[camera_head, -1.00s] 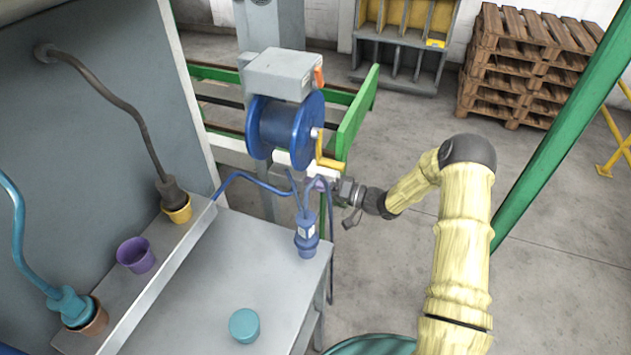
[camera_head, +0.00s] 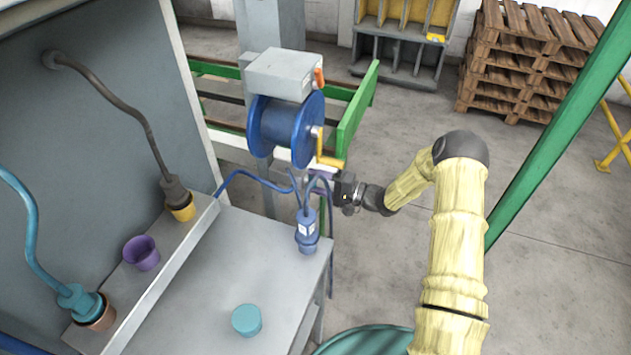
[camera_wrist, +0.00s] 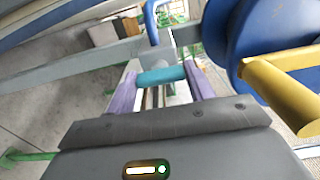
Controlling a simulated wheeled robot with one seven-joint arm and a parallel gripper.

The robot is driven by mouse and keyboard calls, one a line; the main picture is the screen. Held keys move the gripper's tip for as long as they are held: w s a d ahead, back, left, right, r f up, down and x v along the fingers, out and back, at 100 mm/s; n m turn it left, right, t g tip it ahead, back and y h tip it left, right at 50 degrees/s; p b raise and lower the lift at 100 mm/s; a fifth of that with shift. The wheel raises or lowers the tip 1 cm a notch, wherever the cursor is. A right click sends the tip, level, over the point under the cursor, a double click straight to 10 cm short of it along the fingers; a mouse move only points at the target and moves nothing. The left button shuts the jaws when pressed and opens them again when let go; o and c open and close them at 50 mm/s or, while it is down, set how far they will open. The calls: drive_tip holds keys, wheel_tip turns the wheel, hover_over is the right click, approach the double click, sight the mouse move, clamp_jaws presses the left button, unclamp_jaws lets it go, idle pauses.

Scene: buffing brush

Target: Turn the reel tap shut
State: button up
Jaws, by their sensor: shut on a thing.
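The reel tap shows in the wrist view as a grey body (camera_wrist: 158,57) with a teal bar handle (camera_wrist: 152,78). My gripper (camera_wrist: 161,80) has its purple fingers on either side of the teal handle and is shut on it. In the head view my gripper (camera_head: 322,176) is just below the blue hose reel (camera_head: 278,128), beside its yellow crank (camera_head: 330,161). The tap itself is hard to make out there, hidden around the fingers and crank. How far the tap is turned cannot be told.
The yellow crank (camera_wrist: 285,85) and reel (camera_wrist: 265,35) are close on the right of the wrist view. A blue hose and plug (camera_head: 307,232) stand on the grey table's corner (camera_head: 222,262). A green frame (camera_head: 352,115) is behind the reel. Open floor lies right.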

drive_tip(key=shift+w+d, duration=0.15)
drive_tip(key=shift+d, duration=0.1)
drive_tip(key=o, duration=1)
drive_tip(key=shift+a, duration=0.1)
drive_tip(key=b+v, duration=0.2)
drive_tip(key=v, duration=1.5)
drive_tip(key=shift+d+b, duration=0.2)
drive_tip(key=shift+b, duration=0.2)
